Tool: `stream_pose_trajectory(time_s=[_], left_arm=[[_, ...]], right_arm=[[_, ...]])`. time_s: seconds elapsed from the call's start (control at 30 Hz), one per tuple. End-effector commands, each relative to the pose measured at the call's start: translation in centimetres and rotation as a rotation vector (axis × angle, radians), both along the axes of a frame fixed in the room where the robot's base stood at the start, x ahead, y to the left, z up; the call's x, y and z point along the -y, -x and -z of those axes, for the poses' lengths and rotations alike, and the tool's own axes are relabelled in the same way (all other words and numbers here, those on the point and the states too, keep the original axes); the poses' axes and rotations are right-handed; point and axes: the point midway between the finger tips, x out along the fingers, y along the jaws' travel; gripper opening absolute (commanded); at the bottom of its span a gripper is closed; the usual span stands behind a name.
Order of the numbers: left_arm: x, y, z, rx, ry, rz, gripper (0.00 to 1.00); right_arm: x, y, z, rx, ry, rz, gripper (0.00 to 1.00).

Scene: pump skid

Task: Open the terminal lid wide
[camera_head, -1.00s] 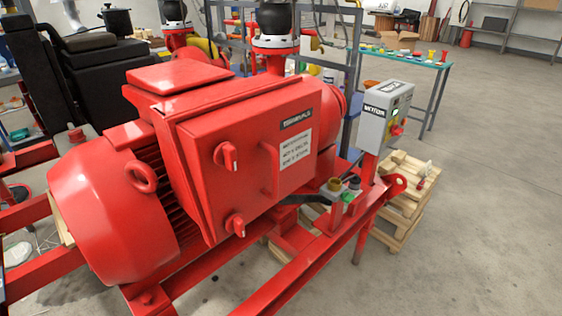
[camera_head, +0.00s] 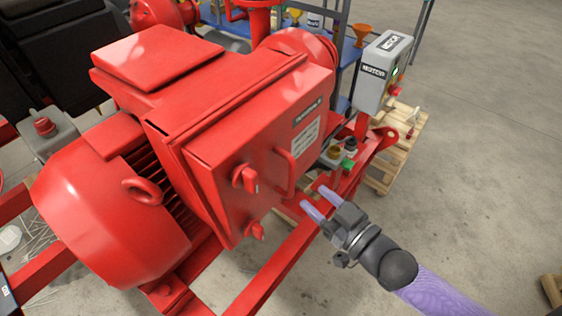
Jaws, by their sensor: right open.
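The red terminal lid (camera_head: 232,160) is the front of the box on the red motor (camera_head: 105,210). It looks shut against the box. It carries a dark label (camera_head: 307,111), a white notice (camera_head: 305,137), a red handle (camera_head: 284,172) and two red knobs, the upper (camera_head: 245,178) and the lower (camera_head: 254,231). My right gripper (camera_head: 319,202) is open and empty, with purple fingers pointing up and left. In the picture it is below and right of the handle, apart from the lid. My left gripper does not show.
A grey motor control box (camera_head: 383,72) stands right of the pump on a red post. Red frame rails (camera_head: 290,262) run below the lid. A wooden pallet stack (camera_head: 397,160) stands behind.

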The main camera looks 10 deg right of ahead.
Motion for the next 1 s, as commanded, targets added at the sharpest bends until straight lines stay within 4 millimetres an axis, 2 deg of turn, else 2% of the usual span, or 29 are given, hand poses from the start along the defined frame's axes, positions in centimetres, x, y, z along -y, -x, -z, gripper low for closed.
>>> stream_pose_trajectory(time_s=[0.1, 0.3, 0.43, 0.67, 0.77, 0.93, 1.0], left_arm=[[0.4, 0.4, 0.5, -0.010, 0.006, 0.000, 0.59], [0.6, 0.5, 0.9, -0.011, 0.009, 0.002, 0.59], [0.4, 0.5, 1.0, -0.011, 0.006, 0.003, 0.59], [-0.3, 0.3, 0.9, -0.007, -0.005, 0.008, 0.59], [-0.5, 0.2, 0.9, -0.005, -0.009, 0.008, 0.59], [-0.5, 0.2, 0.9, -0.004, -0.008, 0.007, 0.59], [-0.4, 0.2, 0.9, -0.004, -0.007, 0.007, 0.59]], right_arm=[[-1.4, -2.8, 0.0, 0.006, -0.002, 0.001, 0.53], [-3.0, -6.0, 0.2, 0.000, 0.001, 0.002, 0.53], [-3.4, -6.9, 0.1, 0.001, 0.002, 0.002, 0.53], [-3.5, -7.0, 0.1, -0.002, 0.003, 0.002, 0.53], [-3.5, -7.0, 0.1, -0.001, 0.003, 0.002, 0.36], [-3.5, -7.0, 0.1, -0.002, 0.003, 0.002, 0.00], [-3.5, -7.0, 0.1, -0.002, 0.003, 0.002, 0.00]])
